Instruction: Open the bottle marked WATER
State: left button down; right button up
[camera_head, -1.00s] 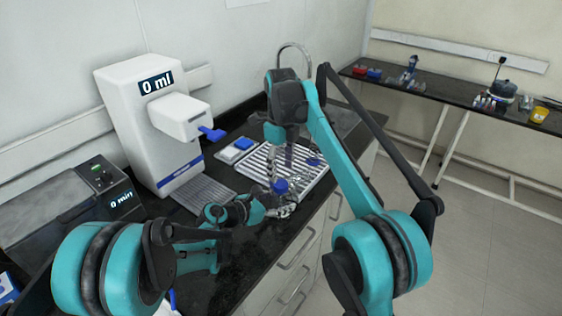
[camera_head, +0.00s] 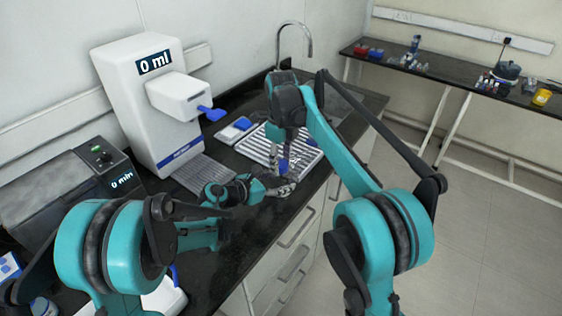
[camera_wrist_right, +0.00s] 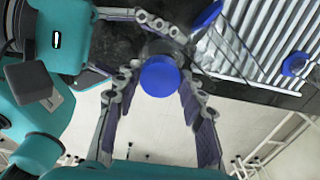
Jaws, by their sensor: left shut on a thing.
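A bottle with a round blue cap (camera_wrist_right: 160,77) stands between the grippers; the cap also shows in the head view (camera_head: 284,165). Its body is mostly hidden and no WATER label is readable. My left gripper (camera_head: 277,187) reaches in from the left, low over the bench, and is shut on the bottle below the cap. My right gripper (camera_head: 287,152) points down from above, its fingers on both sides of the cap. In the right wrist view its fingertips (camera_wrist_right: 159,82) are close to the cap; whether they press on it I cannot tell.
A ribbed rack (camera_head: 309,155) lies just behind, with another blue cap (camera_wrist_right: 295,63) on it. A white dispenser (camera_head: 148,105) reading 0 ml stands at the left, a dark device (camera_head: 70,190) reading 0 min nearer. The counter's front edge is close to the grippers.

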jog(key=n, duration=0.3)
jog(key=shift+n, duration=0.3)
jog(key=n, duration=0.4)
jog(key=shift+n, duration=0.4)
jog(key=n, duration=1.6)
jog(key=shift+r, duration=0.1)
jog(key=n, duration=2.3)
jog(key=shift+n, duration=0.3)
jog(key=n, duration=1.1)
jog(key=shift+r, duration=0.1)
jog(key=n, duration=0.3)
jog(key=shift+n, duration=0.3)
